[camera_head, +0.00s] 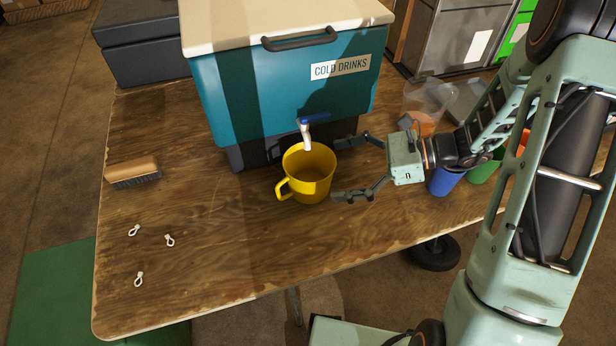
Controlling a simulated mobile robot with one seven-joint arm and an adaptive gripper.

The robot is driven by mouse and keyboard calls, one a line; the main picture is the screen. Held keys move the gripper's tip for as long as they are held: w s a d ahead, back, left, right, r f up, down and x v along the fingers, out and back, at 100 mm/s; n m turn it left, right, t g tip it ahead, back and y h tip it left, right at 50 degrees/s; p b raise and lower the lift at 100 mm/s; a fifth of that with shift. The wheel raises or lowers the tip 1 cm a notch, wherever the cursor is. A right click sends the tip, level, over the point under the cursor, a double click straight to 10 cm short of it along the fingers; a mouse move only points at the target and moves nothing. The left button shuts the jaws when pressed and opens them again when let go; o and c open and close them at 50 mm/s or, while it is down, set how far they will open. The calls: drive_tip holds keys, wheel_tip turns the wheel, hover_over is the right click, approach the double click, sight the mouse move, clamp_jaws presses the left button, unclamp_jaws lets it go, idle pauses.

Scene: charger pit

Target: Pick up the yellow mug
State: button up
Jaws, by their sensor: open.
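The yellow mug (312,186) stands upright on the wooden table, with its handle toward the lower left. It sits in front of the teal drinks cooler, below the cooler's white spout with a blue lever. My gripper (342,168) is open, reaching in from the right. One finger is near the mug's upper right side and the other near its lower right side. Whether either finger touches the mug is not clear. The inside of the mug looks empty.
The teal cooler (222,105) labelled COLD DRINKS stands behind the mug. A blue cup (444,181) and a green cup (482,172) are to the right, by my arm. A brush (133,173) and small white tabs (169,240) lie left. The table's front is clear.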

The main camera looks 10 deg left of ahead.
sight(307, 176)
drive_tip(key=x, duration=0.5)
drive_tip(key=b+x, duration=0.1)
drive_tip(key=x, duration=0.1)
drive_tip(key=shift+a+f, duration=0.15)
drive_tip(key=shift+f, duration=0.2)
drive_tip(key=shift+c, duration=0.4)
drive_tip(key=c, duration=1.5)
drive_tip(key=shift+r, duration=0.15)
